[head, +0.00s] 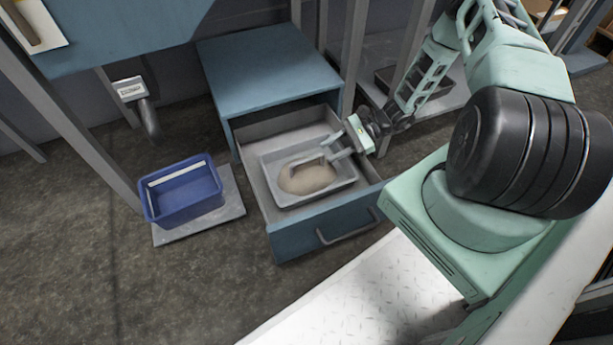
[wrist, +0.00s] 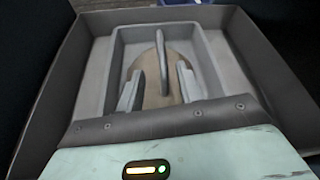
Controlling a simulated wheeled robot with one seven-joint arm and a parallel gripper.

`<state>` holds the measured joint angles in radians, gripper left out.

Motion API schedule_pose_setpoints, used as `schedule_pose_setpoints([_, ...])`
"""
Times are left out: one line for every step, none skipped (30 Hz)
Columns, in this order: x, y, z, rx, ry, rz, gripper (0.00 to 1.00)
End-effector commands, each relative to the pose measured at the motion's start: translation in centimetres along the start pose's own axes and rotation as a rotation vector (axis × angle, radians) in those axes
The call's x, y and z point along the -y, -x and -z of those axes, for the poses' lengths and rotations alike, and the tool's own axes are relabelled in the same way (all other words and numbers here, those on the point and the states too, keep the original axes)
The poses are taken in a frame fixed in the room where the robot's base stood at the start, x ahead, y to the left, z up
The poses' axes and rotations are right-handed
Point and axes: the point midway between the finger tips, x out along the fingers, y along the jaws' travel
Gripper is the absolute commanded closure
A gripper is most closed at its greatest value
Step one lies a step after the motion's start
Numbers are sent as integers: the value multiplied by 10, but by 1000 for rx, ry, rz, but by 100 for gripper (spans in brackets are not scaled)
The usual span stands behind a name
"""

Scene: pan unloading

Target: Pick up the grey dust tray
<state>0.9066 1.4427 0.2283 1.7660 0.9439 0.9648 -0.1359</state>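The grey dust tray (head: 318,193) lies in the open drawer (head: 300,240) of a blue cabinet. A low tan heap of dust (head: 307,180) sits in its middle. In the wrist view the tray (wrist: 118,48) has a grey arched handle (wrist: 162,58) standing over the tan heap (wrist: 150,65). My gripper (head: 330,150) reaches over the tray from the right. In the wrist view my gripper (wrist: 159,86) is open, with one finger on each side of the handle's line. I cannot tell whether either finger touches the handle.
The drawer walls (wrist: 270,65) stand close around the tray. A blue bin (head: 183,205) rests on a grey slab (head: 225,213) to the left of the cabinet (head: 270,70). Metal posts and a low shelf stand behind my arm. The floor at the front left is clear.

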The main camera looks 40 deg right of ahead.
Motion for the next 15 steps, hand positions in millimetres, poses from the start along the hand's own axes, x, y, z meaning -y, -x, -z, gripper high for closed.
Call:
schedule_pose_setpoints([-1, -10, 3, 2, 0, -2, 64])
schedule_pose_setpoints([-1, -14, 2, 2, -1, -1, 64])
schedule_pose_setpoints([0, -18, 2, 1, 0, -1, 64])
schedule_pose_setpoints([0, -21, 2, 1, 0, -1, 64])
schedule_pose_setpoints([0, -23, 1, 0, 0, 0, 64])
schedule_pose_setpoints([0, -25, 1, 0, 0, 0, 64])
schedule_pose_setpoints([0, -26, 0, 0, 0, 1, 64])
schedule_pose_setpoints([0, -27, 0, 0, 0, 0, 64])
schedule_pose_setpoints([0, -30, 0, 1, 0, 0, 64])
schedule_pose_setpoints([0, -32, 0, 1, 1, -1, 64])
schedule_pose_setpoints([1, -36, 0, 1, 2, -2, 64])
schedule_pose_setpoints([1, -41, 0, 0, 2, -2, 64])
schedule_pose_setpoints([1, -45, -1, 1, 1, -2, 64])
schedule_pose_setpoints([2, -50, -2, 2, 1, -2, 64])
schedule_pose_setpoints([2, -55, -3, 2, 1, -1, 64])
